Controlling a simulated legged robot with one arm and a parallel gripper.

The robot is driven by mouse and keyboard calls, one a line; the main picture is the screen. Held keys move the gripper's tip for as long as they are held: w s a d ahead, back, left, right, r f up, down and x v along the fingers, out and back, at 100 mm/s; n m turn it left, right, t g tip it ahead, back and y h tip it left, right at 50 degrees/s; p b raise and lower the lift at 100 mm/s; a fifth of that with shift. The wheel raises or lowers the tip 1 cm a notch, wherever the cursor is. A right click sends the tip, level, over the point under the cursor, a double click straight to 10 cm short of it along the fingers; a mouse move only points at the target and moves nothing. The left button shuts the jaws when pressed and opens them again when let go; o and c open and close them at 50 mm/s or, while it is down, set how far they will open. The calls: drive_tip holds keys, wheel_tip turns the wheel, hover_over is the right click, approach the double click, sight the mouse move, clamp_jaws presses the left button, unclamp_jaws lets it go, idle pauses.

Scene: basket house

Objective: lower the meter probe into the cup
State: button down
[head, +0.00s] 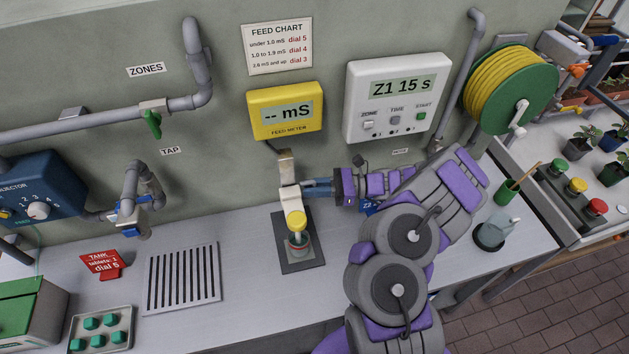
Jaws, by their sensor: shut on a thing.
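The yellow feed meter (285,111) on the wall reads "-- mS". Below it, the meter probe (296,219) has a yellow top and hangs from a pale holder under the meter. A small cup (298,251) with a reddish band stands on a dark grey plate (292,268) on the counter. The probe's lower end lines up with the cup's mouth; I cannot tell whether it is above the rim or inside. My gripper (307,188) comes from the right and is shut on the probe's pale holder. Its fingertips are partly hidden at the contact.
A slotted drain (182,279) and a tray of teal blocks (101,330) lie left of the plate. A tap (130,210) stands out from the wall. A zone timer (397,97) and hose reel (508,88) hang right. Counter between drain and plate is clear.

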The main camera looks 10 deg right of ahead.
drive_tip(key=shift+w+f, duration=0.1)
drive_tip(key=shift+f, duration=0.8)
drive_tip(key=shift+r, duration=0.1)
drive_tip(key=c, duration=1.2)
unclamp_jaws()
drive_tip(key=shift+d, duration=0.2)
drive_tip(key=shift+s+d, duration=0.55)
drive_tip(key=shift+d, duration=2.25)
drive_tip(key=shift+s+d, duration=0.55)
drive_tip(key=shift+d, duration=2.25)
drive_tip(key=shift+s+d, duration=0.55)
drive_tip(key=shift+d, duration=2.25)
